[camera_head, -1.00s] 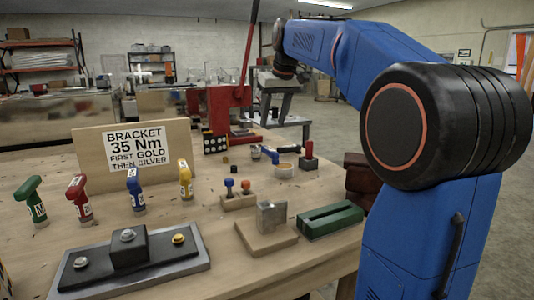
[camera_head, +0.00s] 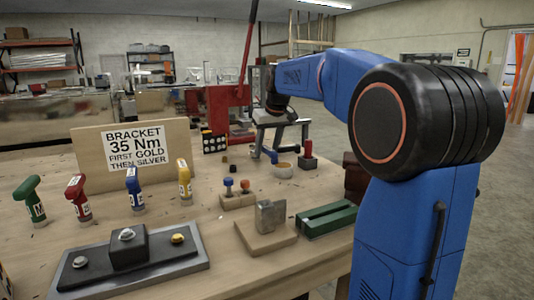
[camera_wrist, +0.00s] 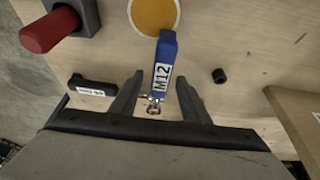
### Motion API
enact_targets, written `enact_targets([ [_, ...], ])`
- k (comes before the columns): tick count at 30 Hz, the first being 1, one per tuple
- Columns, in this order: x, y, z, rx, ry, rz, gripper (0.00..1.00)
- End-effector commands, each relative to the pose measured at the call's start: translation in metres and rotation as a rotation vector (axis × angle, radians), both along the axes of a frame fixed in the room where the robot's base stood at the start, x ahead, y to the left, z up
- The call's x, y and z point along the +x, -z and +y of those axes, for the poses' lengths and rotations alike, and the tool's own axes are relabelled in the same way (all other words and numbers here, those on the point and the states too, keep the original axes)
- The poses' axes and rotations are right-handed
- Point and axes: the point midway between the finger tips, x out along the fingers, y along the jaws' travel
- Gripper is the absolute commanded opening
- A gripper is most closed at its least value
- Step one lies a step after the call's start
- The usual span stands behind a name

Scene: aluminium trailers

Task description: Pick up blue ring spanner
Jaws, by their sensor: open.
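The blue ring spanner (camera_wrist: 164,62) lies on the wooden bench in the wrist view. Its handle carries a white M12 label, and its small metal ring end points toward my gripper. In the head view, its blue part (camera_head: 270,154) shows beside a round dish. My gripper (camera_wrist: 160,86) is open and empty, with one finger on each side of the spanner's lower part. I cannot tell the height left between fingertips and bench.
The round dish (camera_wrist: 153,14) stands at the spanner's far end. A red-handled block (camera_wrist: 73,22), a black labelled piece (camera_wrist: 92,86) and a small black nut (camera_wrist: 219,75) lie around. A green block (camera_head: 327,219), wooden blocks and several T-handled tools stand nearer in the head view.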

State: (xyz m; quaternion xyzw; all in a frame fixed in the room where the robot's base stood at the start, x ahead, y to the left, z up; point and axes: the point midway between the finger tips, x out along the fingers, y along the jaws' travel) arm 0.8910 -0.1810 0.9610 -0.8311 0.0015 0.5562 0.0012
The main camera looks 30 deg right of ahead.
Motion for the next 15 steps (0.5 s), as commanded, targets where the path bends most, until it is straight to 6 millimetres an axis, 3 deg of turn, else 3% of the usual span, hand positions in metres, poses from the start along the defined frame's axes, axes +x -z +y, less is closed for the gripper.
enact_targets([
  [9, 0.0017, 0.0038, 0.0, 0.0, 0.0, -0.001, 0.4],
  [14, 0.0016, 0.0037, 0.0, 0.0, 0.0, -0.001, 0.02],
  [15, 0.0016, 0.0037, 0.0, 0.0, 0.0, -0.001, 0.0],
])
